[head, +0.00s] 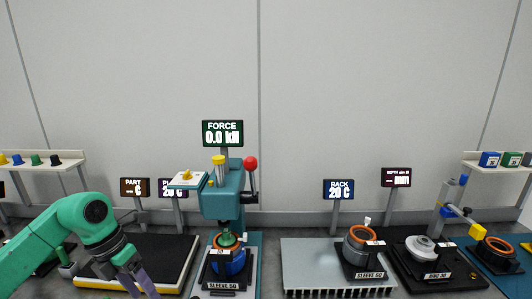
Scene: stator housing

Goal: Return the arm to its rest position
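My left arm is green and comes in from the left, bent downward. Its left gripper (140,286) is low over the front part of the dark plate (150,248); its fingers run down to the bottom edge of the picture. The fingertips are cut off, so I cannot tell whether it is open or shut. No held part shows. My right arm and gripper are not in view.
A teal press (222,195) with a red knob stands right of my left gripper, a blue sleeve (228,262) under it. A grey rack (312,262) and black fixtures with ring parts (422,250) stand farther right. Signs and shelves line the wall.

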